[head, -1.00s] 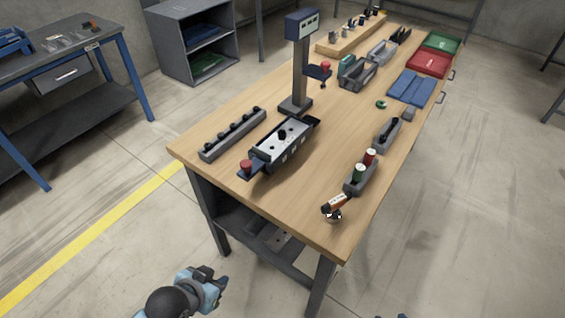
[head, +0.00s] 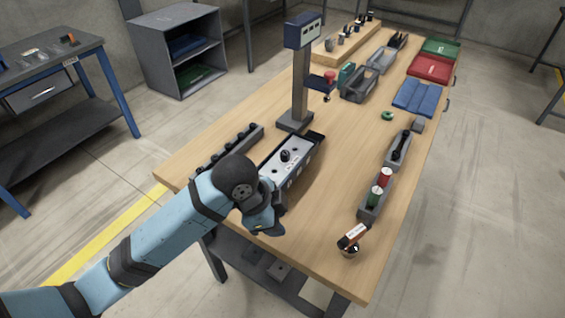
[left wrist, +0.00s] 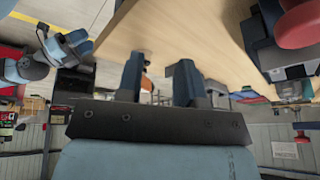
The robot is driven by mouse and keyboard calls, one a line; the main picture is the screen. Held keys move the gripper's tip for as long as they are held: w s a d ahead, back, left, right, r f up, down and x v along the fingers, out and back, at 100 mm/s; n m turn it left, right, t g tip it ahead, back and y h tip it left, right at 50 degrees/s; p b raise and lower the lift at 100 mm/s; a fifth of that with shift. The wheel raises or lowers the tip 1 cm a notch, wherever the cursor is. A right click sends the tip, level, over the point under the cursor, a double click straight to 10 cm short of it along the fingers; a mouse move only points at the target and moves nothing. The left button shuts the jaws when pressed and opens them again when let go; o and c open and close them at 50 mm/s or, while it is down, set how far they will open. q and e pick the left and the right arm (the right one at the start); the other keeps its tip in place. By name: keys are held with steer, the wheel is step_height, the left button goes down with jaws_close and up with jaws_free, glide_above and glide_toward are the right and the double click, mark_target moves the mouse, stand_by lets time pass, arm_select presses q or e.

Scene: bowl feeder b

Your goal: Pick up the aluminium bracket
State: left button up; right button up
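A pale metal plate with a black knob (head: 285,156) sits in a dark fixture near the table's front left; I cannot tell whether it is the aluminium bracket. Grey pieces (head: 278,270) lie on the shelf under the table, too small to identify. My left gripper (head: 266,222) is over the table's front left edge, by the fixture's near end, which my arm partly hides. In the left wrist view its two dark fingers (left wrist: 158,78) stand apart with nothing between them. A blue arm (left wrist: 65,45), apparently my right, shows there; its gripper state is unclear.
A post with a display box (head: 304,30) stands behind the fixture. A rail with black knobs (head: 235,145) lies left of it. A grey holder with red and green spools (head: 377,196) is at right. The wood between is clear. A red button (left wrist: 300,22) is close to the left wrist.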

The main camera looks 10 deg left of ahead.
arm_select(q)
steer(key=w+a+r+m+g+y, duration=0.2)
steer(key=w+a+r+m+y, duration=0.35)
steer(key=w+r, duration=0.7)
steer(key=shift+m+h, duration=0.55)
steer(key=shift+h, duration=0.1)
steer(key=f, duration=0.4)
steer(key=a+f, duration=0.1)
steer(key=f, duration=0.9)
steer(key=shift+w+a+f, duration=0.15)
steer(key=shift+w+a, duration=0.05)
steer(key=shift+w, duration=0.05)
jaws_close()
